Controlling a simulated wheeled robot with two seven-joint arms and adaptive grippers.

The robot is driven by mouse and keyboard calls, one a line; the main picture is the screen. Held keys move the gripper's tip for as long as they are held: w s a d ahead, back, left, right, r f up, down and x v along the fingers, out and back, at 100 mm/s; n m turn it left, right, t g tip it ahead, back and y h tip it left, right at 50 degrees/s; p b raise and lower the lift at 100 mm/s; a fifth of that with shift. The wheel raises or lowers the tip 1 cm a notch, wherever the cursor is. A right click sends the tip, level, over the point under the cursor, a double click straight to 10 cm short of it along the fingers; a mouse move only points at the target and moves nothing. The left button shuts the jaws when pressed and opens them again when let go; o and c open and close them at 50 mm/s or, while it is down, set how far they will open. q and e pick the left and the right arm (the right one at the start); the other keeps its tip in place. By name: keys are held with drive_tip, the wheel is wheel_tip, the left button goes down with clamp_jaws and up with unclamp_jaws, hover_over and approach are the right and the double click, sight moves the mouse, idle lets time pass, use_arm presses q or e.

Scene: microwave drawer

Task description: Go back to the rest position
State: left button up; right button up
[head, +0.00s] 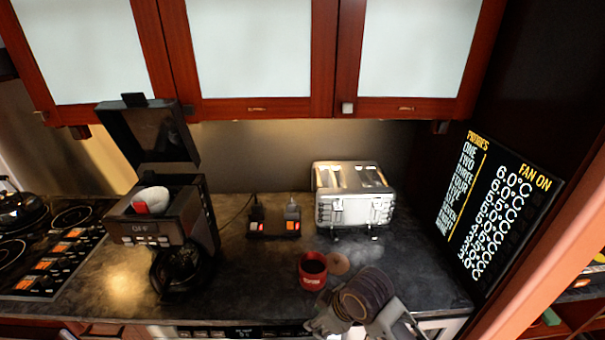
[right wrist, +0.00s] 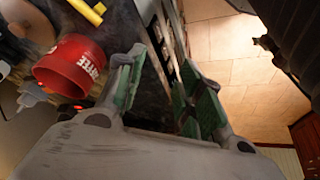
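My right gripper (head: 324,323) is at the front edge of the dark counter (head: 270,275), low in the head view. In the right wrist view my right gripper (right wrist: 168,78) has its two green-padded fingers apart with nothing between them. A red mug (head: 312,276) with white lettering stands on the counter just beyond the gripper. The mug (right wrist: 68,68) also shows in the right wrist view, to the left of the fingers and apart from them. My left gripper is not in view.
A coffee machine (head: 165,215) with its lid raised stands at left, beside a cooktop (head: 45,265). A toaster (head: 355,198) and a small unit with red switches (head: 274,228) stand at the back. A round brown disc (head: 338,263) lies beside the mug. Cabinets (head: 250,105) hang above.

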drive_tip(key=s+d+f+m+h, duration=0.25)
drive_tip(key=s+d+m, duration=0.25)
drive_tip(key=d, duration=0.4)
drive_tip(key=s+d+f+m+h, duration=0.1)
drive_tip(key=s+d+f+m, duration=0.3)
drive_tip(key=d, duration=0.5)
wheel_tip(320, 180, down, 34)
drive_tip(key=s+b, duration=0.2)
drive_tip(key=s, duration=0.1)
drive_tip(key=s+d+f+g+b, duration=0.1)
drive_tip(key=s+d+f, duration=0.1)
drive_tip(key=s+f, duration=0.9)
drive_tip(key=s+d+f+g+b, duration=0.1)
drive_tip(key=s+f, duration=1)
drive_tip(key=shift+d, duration=0.4)
